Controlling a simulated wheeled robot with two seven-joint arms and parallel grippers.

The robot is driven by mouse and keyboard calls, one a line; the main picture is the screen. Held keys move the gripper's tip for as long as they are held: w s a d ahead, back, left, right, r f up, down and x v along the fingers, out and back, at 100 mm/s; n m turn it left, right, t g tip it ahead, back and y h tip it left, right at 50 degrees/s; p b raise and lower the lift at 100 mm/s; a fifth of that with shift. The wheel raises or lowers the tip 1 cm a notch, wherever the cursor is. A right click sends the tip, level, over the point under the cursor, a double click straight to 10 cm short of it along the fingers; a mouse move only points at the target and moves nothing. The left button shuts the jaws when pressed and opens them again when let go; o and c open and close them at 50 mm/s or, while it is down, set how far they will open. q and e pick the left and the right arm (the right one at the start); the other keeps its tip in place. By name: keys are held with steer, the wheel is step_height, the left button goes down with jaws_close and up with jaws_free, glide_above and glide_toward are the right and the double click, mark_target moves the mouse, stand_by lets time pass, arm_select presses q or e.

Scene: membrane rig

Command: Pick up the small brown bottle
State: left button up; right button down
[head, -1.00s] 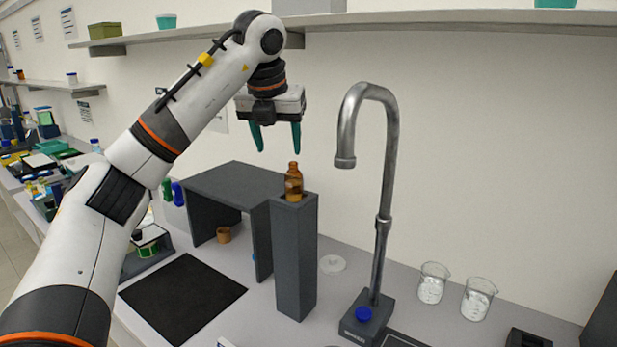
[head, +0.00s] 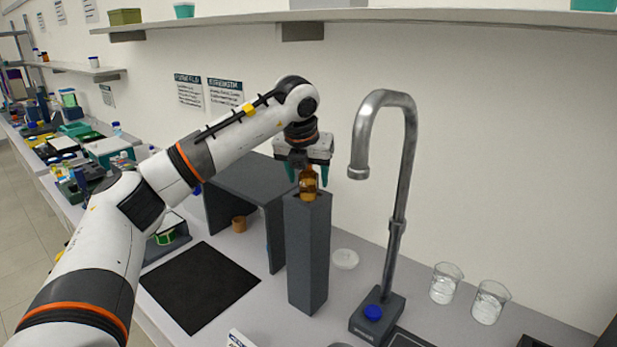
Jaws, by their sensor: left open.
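The small brown bottle (head: 309,187) stands upright on top of a tall dark grey pillar (head: 309,250). My left gripper (head: 307,176), with teal fingers, points down over the bottle. Its fingers are open, one on each side of the bottle's upper part, and the bottle's top is partly hidden by the gripper. I cannot tell whether either finger touches the glass. My right gripper is not in view.
A tall metal tap (head: 392,200) rises close to the right of the pillar. A dark grey bench-like stand (head: 240,183) is at its left, and a black mat (head: 200,286) lies in front. Two glass beakers (head: 445,283) stand at the right. A shelf (head: 400,18) runs above.

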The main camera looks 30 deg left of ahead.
arm_select(q)
steer(key=shift+w+a+f, duration=0.15)
steer(key=shift+w+f, duration=0.05)
steer(key=shift+f, duration=0.5)
steer(key=shift+w+f, duration=0.1)
steer(key=shift+f, duration=0.05)
steer(key=c, duration=1.1)
